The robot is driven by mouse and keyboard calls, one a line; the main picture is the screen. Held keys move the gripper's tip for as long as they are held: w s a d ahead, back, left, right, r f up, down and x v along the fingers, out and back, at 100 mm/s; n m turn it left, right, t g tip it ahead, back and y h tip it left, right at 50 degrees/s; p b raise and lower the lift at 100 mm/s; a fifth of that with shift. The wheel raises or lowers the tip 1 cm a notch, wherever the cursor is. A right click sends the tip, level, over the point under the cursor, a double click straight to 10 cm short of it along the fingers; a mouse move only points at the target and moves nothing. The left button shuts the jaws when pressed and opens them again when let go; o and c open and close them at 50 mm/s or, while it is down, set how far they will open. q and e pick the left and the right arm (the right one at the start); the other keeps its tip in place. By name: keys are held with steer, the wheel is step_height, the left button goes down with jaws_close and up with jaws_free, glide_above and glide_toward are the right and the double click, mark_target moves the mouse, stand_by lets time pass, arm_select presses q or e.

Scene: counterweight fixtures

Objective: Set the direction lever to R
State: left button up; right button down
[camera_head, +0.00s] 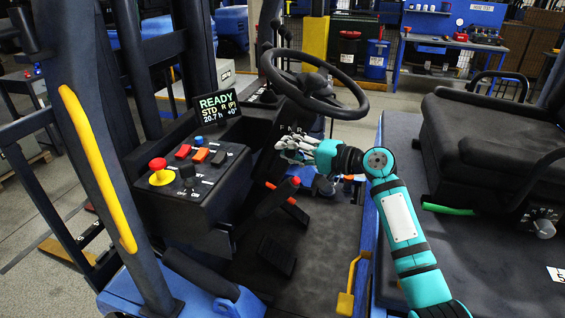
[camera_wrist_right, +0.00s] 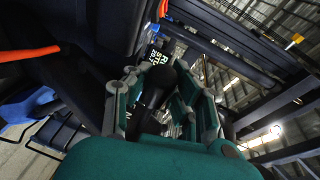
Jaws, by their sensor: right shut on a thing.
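The direction lever sits on the steering column below the steering wheel (camera_head: 314,85), under a small row of letters (camera_head: 291,127). In the head view my right gripper (camera_head: 288,149) covers it. In the right wrist view the dark lever (camera_wrist_right: 153,92) stands between the fingers of my right gripper (camera_wrist_right: 158,95), which is shut on it. The display (camera_head: 217,106) reads READY and STD, with what looks like R and (P) beside it. My left gripper is not in view.
A console (camera_head: 190,190) with a red mushroom button (camera_head: 158,164) and several switches stands left of the column. A red-tipped lever (camera_head: 280,196) and pedals (camera_head: 276,256) lie below my gripper. The seat (camera_head: 475,130) is at the right.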

arm_select(q)
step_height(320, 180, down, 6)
steer(key=b, duration=0.4)
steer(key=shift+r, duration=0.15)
arm_select(e)
steer(key=d+n+g, duration=0.1)
steer(key=d+f+n+g+y, duration=0.1)
steer(key=shift+d+f+n+g, duration=0.15)
steer(key=shift+n+g, duration=0.15)
steer(key=c, duration=1)
jaws_free()
steer(key=shift+d, duration=0.15)
steer(key=shift+c, duration=0.2)
steer(key=v, duration=1.2)
steer(key=shift+f, duration=0.2)
steer(key=shift+s, duration=0.1)
